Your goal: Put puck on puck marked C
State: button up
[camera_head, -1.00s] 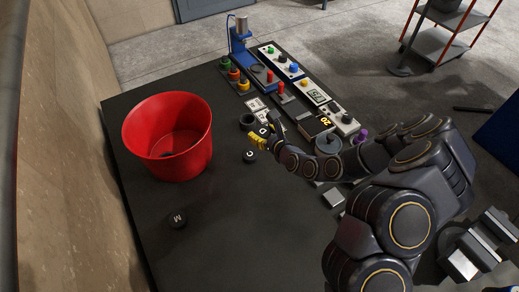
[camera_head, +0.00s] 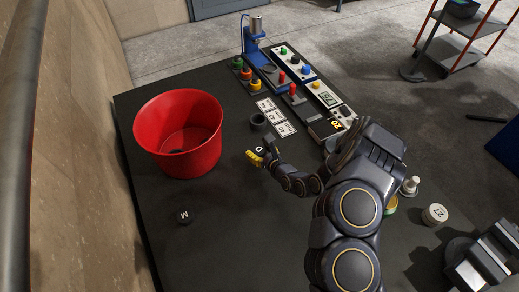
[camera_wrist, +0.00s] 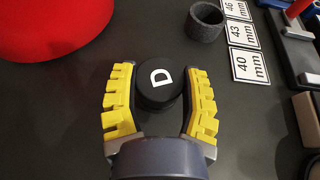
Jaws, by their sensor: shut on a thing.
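A black puck marked D (camera_head: 258,149) is between the fingers of my gripper (camera_head: 262,151). In the wrist view, the yellow ribbed fingers (camera_wrist: 160,73) flank the D puck (camera_wrist: 159,80) on both sides, and its letter faces up. My gripper is shut on it. A black side shows below its top face; I cannot tell whether this is one puck or two stacked. The puck marked C is not visible now; the D puck and my gripper cover the place where it lay.
A red bucket (camera_head: 180,105) stands at left. A puck marked M (camera_head: 184,216) lies in front of it. A black ring (camera_head: 258,121) and white number cards (camera_head: 274,115) lie behind my gripper. A blue press (camera_head: 252,42) and control panels line the back right.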

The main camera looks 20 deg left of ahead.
jog(key=shift+f, duration=0.2)
jog(key=o, duration=1)
jog(key=shift+o, duration=0.2)
jog(key=shift+r, duration=0.25)
jog(key=v, duration=1.2)
